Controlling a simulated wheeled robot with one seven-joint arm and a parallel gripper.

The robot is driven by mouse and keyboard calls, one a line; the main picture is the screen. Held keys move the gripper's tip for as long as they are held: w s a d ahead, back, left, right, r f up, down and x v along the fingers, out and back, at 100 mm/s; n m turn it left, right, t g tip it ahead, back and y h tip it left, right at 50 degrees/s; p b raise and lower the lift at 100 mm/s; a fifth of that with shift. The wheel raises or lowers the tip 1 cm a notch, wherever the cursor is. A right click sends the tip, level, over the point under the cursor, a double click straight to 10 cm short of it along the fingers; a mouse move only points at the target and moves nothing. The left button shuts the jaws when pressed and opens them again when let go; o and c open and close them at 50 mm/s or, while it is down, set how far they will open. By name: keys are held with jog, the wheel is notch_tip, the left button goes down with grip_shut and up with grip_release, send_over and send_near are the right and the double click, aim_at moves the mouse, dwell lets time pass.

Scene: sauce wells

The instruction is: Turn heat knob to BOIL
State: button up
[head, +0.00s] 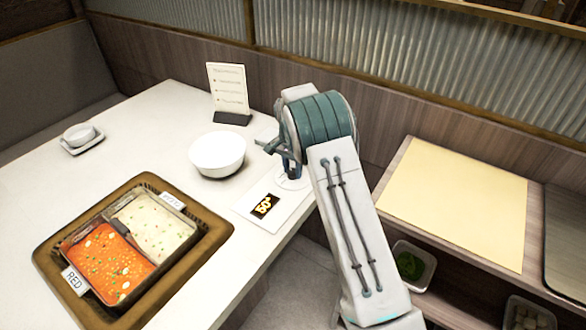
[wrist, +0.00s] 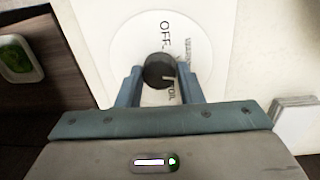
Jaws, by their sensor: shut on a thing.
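The heat knob (wrist: 157,70) is a dark round knob on a white dial plate (wrist: 125,45) in the wrist view. OFF is printed above it, WARM to its upper right, and a partly hidden label ending in OIL to its lower right. A pale mark on the knob seems to point right, between WARM and that label. My gripper (wrist: 159,71) is shut on the knob, one finger on each side.
A display reading about 50° (head: 265,206) lies left of the dial. A white bowl (head: 217,154) and a standing menu card (head: 228,90) are close to my gripper. A divided pot with red and pale broth (head: 185,262) sits front left. A yellow board (head: 455,200) lies right.

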aim_at(294, 170)
jog(key=m, duration=0.6)
jog(key=shift+m+p, duration=0.3)
jog(key=shift+p, duration=0.05)
jog(key=m+p, duration=0.1)
jog(key=m, duration=0.4)
jog(key=shift+d+m, duration=0.1)
jog(key=shift+m, duration=0.2)
jog(key=shift+s+f, duration=0.1)
jog(key=o, duration=1)
jog(key=shift+c, duration=0.2)
jog(key=shift+r+y, duration=0.2)
jog(key=shift+y, duration=0.1)
notch_tip(294, 170, up, 14)
jog(key=shift+w+f, duration=0.2)
jog(key=shift+w, duration=0.15)
jog(key=shift+d, duration=0.1)
